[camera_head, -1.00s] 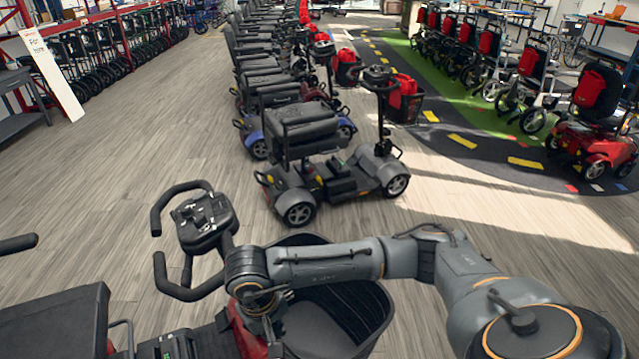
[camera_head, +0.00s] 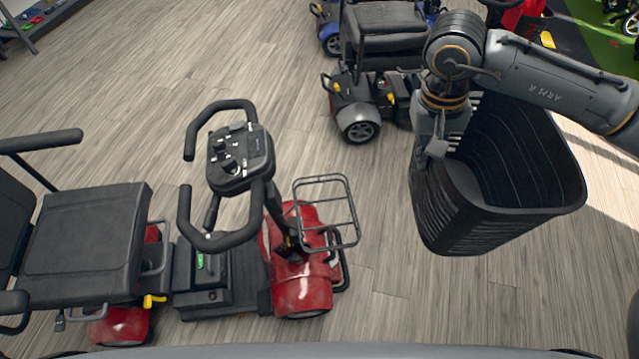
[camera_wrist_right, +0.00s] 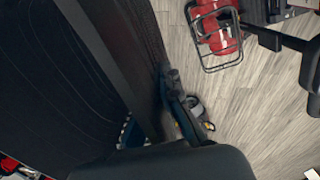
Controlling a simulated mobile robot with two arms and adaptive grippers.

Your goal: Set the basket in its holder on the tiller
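The black basket (camera_head: 535,150) hangs from my right gripper (camera_head: 437,148), which is shut on its left wall near the rim. The basket is empty, roughly upright, and in the air to the right of the red scooter (camera_head: 300,285). The tiller (camera_head: 240,160) has black loop handles and a control panel. The wire holder (camera_head: 325,212) is an empty black frame on the tiller's front side, apart from the basket. In the right wrist view the basket wall (camera_wrist_right: 60,80) fills the left, and the holder (camera_wrist_right: 213,30) shows at the top. My left gripper is not in view.
A grey scooter (camera_head: 375,95) stands behind, close to the basket and my right arm. The red scooter's seat (camera_head: 85,240) is at the left. Bare wooden floor (camera_head: 400,300) lies between holder and basket and in front.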

